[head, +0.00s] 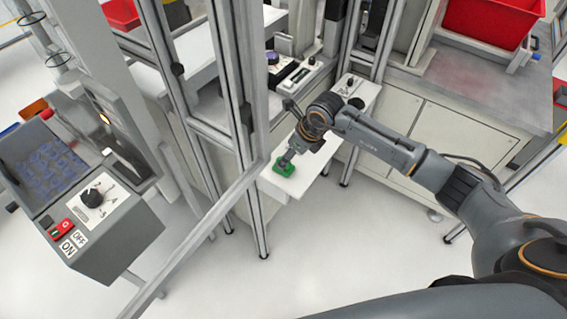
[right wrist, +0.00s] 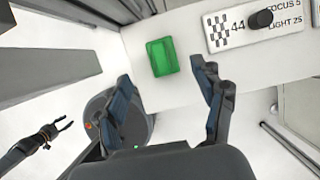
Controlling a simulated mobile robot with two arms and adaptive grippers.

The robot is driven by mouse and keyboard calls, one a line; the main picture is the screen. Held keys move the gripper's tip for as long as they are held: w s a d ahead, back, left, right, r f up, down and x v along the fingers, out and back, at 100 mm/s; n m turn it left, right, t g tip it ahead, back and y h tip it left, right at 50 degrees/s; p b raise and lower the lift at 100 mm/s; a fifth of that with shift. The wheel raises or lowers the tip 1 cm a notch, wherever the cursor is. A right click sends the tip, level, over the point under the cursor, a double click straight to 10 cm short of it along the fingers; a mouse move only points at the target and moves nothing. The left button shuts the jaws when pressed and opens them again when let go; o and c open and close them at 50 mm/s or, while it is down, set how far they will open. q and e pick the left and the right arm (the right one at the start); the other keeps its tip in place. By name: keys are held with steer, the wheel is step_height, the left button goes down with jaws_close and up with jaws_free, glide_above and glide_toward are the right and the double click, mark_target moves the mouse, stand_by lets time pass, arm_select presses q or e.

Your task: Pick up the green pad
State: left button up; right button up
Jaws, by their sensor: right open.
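The green pad (head: 284,168) lies flat on the near end of a narrow white shelf in the head view. In the right wrist view the green pad (right wrist: 162,57) is just beyond the fingertips, between their lines. My right gripper (head: 289,157) is over the pad in the head view, partly covering it. In the right wrist view my right gripper (right wrist: 162,70) is open with nothing between its fingers. My left gripper (right wrist: 62,124) shows small at the lower left of the right wrist view, open and empty, far from the pad. It is not in the head view.
The white shelf (head: 310,178) also bears a label plate with a black knob (right wrist: 261,18). A metal frame post (head: 228,90) stands left of the pad. A control box (head: 95,215) is at the left. Floor in front is clear.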

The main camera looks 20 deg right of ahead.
mark_target(288, 171)
steer(key=shift+p+x, duration=0.4)
steer(key=shift+x, duration=0.5)
steer(key=shift+p+x, duration=0.5)
steer(key=shift+x, duration=0.55)
steer(key=shift+w+x, duration=0.2)
steer(key=shift+x, duration=0.75)
steer(key=shift+f, duration=0.1)
steer(key=c, duration=1.2)
arm_select(q)
steer(key=shift+t, duration=0.4)
steer(key=w, duration=0.1)
steer(key=w+r, duration=0.1)
steer(key=w, duration=0.1)
steer(key=w+r, duration=0.1)
steer(key=shift+w+d+r, duration=0.1)
steer(key=shift+w+d, duration=0.05)
steer(key=shift+w, duration=0.2)
